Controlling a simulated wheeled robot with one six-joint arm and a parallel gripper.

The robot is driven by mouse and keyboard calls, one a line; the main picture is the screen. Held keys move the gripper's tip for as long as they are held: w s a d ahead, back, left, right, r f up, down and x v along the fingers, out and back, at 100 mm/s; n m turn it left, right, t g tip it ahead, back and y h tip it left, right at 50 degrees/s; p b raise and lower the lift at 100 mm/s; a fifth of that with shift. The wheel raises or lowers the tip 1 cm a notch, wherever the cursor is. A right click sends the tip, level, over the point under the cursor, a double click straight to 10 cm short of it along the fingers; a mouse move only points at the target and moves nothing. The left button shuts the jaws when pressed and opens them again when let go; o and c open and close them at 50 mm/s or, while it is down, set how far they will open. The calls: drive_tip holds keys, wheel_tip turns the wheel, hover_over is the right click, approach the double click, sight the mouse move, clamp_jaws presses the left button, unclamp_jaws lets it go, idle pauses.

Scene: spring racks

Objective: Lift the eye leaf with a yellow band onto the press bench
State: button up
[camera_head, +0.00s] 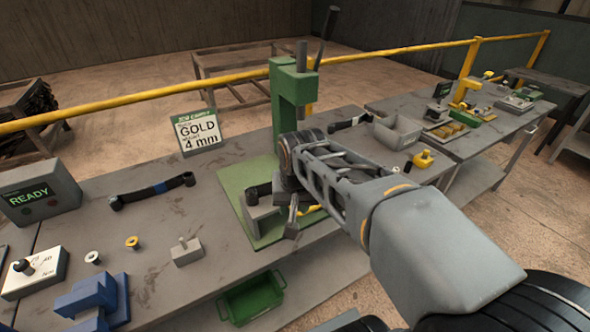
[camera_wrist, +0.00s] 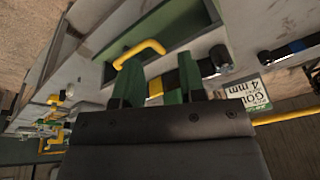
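The eye leaf with a yellow band (camera_wrist: 157,86) shows in the wrist view as a dark bar with a round eye (camera_wrist: 218,57) at its right end. In the head view its dark eye end (camera_head: 258,192) shows over the green mat of the press bench (camera_head: 245,178), and my arm hides most of the rest. My gripper (camera_wrist: 160,68) has two green fingers, set apart, with the banded part of the leaf showing in the gap. It looks open, with no clear contact on the leaf.
The green press (camera_head: 288,95) stands just behind my wrist. A blue-banded leaf (camera_head: 152,190) lies left, and another dark leaf (camera_head: 350,122) lies behind. A grey bin (camera_head: 397,131), a grey block (camera_head: 187,251) and a GOLD 4 mm card (camera_head: 198,132) stand on the bench.

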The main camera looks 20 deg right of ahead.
drive_tip(key=w+d+r+m+g+p, duration=0.1)
drive_tip(key=w+d+r+m, duration=0.4)
drive_tip(key=w, duration=0.3)
drive_tip(key=w+d+r+m+g+p, duration=0.2)
drive_tip(key=w+d+m, duration=0.2)
drive_tip(key=w+m, duration=0.35)
drive_tip(key=f, duration=0.7)
drive_tip(key=shift+w+d+b, duration=0.25)
drive_tip(key=shift+w+b, duration=0.05)
drive_tip(key=shift+w, duration=0.05)
drive_tip(key=shift+a+f+p, duration=0.15)
drive_tip(key=shift+f+p, duration=0.25)
drive_tip(key=shift+f, duration=2.9)
drive_tip(key=shift+c, duration=0.2)
clamp_jaws()
